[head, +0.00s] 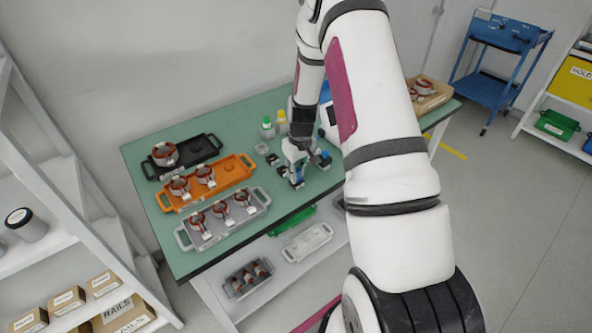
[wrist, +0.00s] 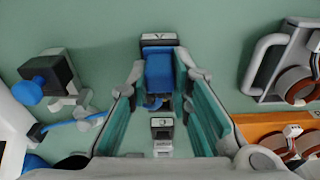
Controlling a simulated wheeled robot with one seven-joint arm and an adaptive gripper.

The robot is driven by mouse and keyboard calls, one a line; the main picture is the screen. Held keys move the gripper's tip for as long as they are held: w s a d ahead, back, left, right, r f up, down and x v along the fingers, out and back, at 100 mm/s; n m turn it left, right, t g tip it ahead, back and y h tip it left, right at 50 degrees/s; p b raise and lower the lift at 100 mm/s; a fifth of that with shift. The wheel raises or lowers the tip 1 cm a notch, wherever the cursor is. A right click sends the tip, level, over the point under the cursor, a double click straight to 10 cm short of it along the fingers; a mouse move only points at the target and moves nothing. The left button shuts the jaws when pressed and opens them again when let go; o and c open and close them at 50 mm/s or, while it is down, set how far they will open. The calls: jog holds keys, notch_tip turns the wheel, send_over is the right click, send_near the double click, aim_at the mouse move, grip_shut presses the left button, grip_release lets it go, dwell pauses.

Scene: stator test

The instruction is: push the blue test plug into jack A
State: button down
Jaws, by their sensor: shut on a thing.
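My gripper (head: 297,172) is low over the green table, right of the trays. In the wrist view its two teal-padded fingers (wrist: 160,80) are closed on a blue block-shaped piece (wrist: 158,72), which looks like the blue test plug. A dark end piece with a pale mark (wrist: 159,40) sits at its far end. A small dark block with a pale label (wrist: 162,128) shows between the fingers, nearer the palm. The label is too small to read, and I cannot tell which part is jack A or whether the plug touches it.
A dark block with a blue knob (wrist: 32,92) stands left in the wrist view, beside a blue cable (wrist: 88,120). Black (head: 208,147), orange (head: 236,166) and grey (head: 250,211) trays hold copper-wound stators. Green-capped (head: 267,128) and yellow-capped (head: 281,122) bottles stand behind my gripper.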

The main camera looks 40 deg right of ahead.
jog(key=c, duration=1.4)
grip_release()
jog(key=shift+o, duration=0.2)
notch_tip(320, 180, up, 12)
jog(key=s, duration=0.1)
jog(key=shift+s, duration=0.2)
jog(key=shift+f, duration=0.1)
